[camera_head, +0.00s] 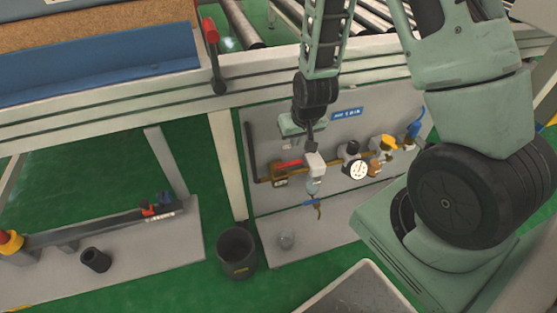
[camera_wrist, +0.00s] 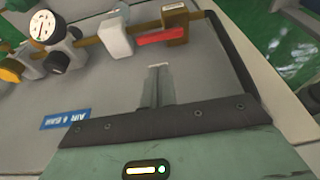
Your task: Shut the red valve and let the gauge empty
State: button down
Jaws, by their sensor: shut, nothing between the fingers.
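The red valve handle (camera_head: 289,163) is on a brass valve body on the panel's pipe. In the wrist view the red handle (camera_wrist: 160,37) lies roughly along the pipe, beside the brass valve body (camera_wrist: 175,22). My gripper (camera_head: 312,146) is in front of the panel, close to the handle. In the wrist view my gripper (camera_wrist: 158,68) has its fingers together, empty, with the tips pointing toward the handle and seemingly apart from it. The round white gauge (camera_head: 358,170) is right of the valve; it also shows in the wrist view (camera_wrist: 42,27). Its reading is too small to tell.
A white block (camera_wrist: 115,36) sits on the pipe between valve and gauge. A yellow-capped fitting (camera_head: 385,145) and blue handle (camera_head: 414,130) are further right. A black bucket (camera_head: 237,252) stands left of the panel. A conveyor frame (camera_head: 110,98) is above.

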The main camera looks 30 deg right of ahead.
aim_at(290, 165)
jog(key=d+b+x, duration=0.1)
jog(key=b+x, duration=0.2)
jog(key=x, duration=0.8)
jog(key=shift+d+f, duration=0.2)
jog(key=shift+d, duration=0.15)
